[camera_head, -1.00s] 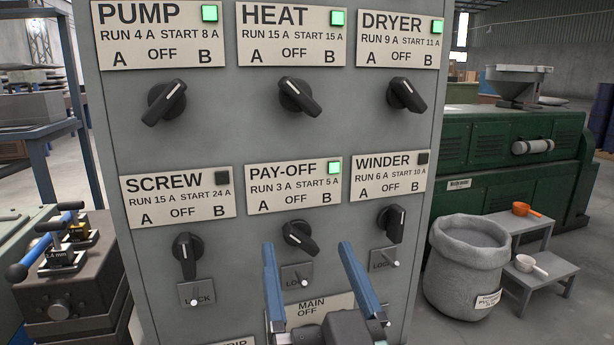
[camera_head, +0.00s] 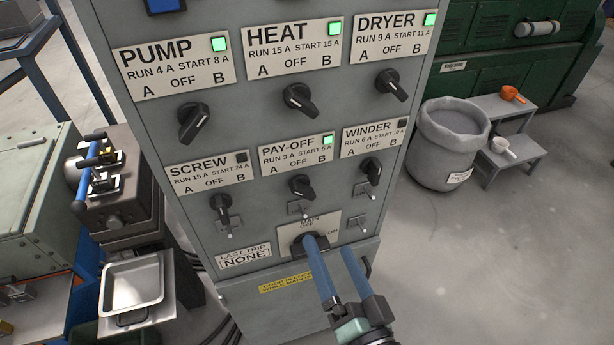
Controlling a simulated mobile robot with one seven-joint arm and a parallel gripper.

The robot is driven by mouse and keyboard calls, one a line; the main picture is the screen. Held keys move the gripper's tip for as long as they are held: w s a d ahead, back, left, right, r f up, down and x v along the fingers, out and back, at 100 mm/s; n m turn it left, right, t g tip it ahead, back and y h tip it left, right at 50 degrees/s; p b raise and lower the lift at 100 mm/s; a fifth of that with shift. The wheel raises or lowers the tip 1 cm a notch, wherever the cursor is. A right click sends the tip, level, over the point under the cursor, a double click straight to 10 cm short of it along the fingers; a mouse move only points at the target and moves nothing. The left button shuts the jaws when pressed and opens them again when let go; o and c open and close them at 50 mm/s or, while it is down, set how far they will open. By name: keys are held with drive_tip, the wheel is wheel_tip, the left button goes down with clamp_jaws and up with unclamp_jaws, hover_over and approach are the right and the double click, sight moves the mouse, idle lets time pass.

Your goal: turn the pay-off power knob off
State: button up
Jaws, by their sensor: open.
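The black pay-off knob (camera_head: 301,187) is on the grey cabinet's lower row, under the PAY-OFF label (camera_head: 295,153). Its handle is tilted, with the long end toward the lower right. The pay-off lamp (camera_head: 327,140) is lit green. A small lock lever (camera_head: 301,211) sits below the knob. My gripper (camera_head: 329,244) is open and empty, its two blue fingers pointing up the cabinet. The fingertips appear below and right of the knob, in front of the main switch (camera_head: 298,246), which they partly cover. I cannot tell whether they touch it.
The screw knob (camera_head: 221,205) and winder knob (camera_head: 371,171) flank the pay-off knob, both with dark lamps. The pump knob (camera_head: 192,123), heat knob (camera_head: 299,97) and dryer knob (camera_head: 391,85) are above, with green lamps.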

sight(307, 195)
drive_tip(key=p+x, duration=0.4)
drive_tip(key=x, duration=0.8)
drive_tip(key=shift+w+a+f, duration=0.1)
drive_tip(key=shift+w+a, duration=0.05)
drive_tip(key=shift+w, duration=0.25)
drive_tip(key=c, duration=1.4)
